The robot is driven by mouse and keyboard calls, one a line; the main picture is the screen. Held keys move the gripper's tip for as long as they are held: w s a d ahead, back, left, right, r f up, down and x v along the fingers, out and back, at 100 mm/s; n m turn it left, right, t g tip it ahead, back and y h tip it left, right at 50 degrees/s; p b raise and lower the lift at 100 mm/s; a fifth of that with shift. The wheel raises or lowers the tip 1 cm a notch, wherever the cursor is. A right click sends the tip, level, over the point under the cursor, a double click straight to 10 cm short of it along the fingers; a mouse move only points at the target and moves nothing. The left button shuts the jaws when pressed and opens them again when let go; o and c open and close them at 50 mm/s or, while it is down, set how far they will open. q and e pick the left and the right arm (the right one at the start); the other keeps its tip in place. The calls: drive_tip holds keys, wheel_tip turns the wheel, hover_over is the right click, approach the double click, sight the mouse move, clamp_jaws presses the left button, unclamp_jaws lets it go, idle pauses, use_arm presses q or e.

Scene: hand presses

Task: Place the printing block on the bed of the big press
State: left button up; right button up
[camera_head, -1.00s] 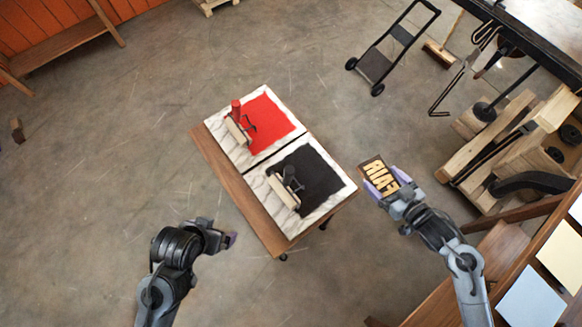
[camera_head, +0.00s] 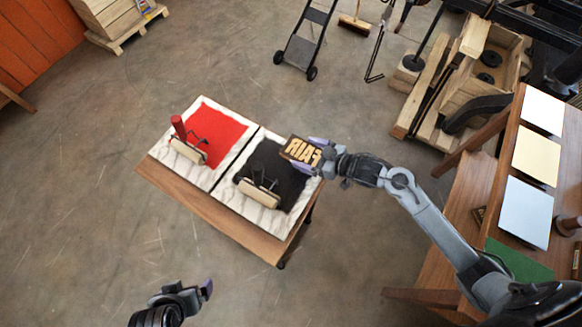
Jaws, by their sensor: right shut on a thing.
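The printing block (camera_head: 299,150) is a dark wooden block with raised tan letters, seen mirrored, on its upward face. My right gripper (camera_head: 314,156) is shut on its right end. In the picture the block overlaps the upper right of the black ink patch (camera_head: 282,166); its height above the patch is hard to tell. My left gripper (camera_head: 206,290) is at the lower left, empty and away from the table; its finger gap is unclear. Part of a big press, with black metal and heavy timbers (camera_head: 470,85), shows at the upper right; I cannot make out its bed.
A low wooden table (camera_head: 215,217) carries two marble slabs with red ink (camera_head: 218,133) and black ink, each with a roller. A bench (camera_head: 467,205) with paper sheets (camera_head: 525,210) stands at right. A hand truck (camera_head: 303,45) is behind.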

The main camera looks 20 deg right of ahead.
hover_over(293, 171)
wheel_tip(293, 171, down, 3)
drive_tip(key=shift+r, duration=0.15)
drive_tip(key=shift+f+b, duration=0.4)
drive_tip(key=shift+f, duration=1.6)
drive_tip(key=shift+f, duration=0.2)
drive_tip(key=o, duration=1)
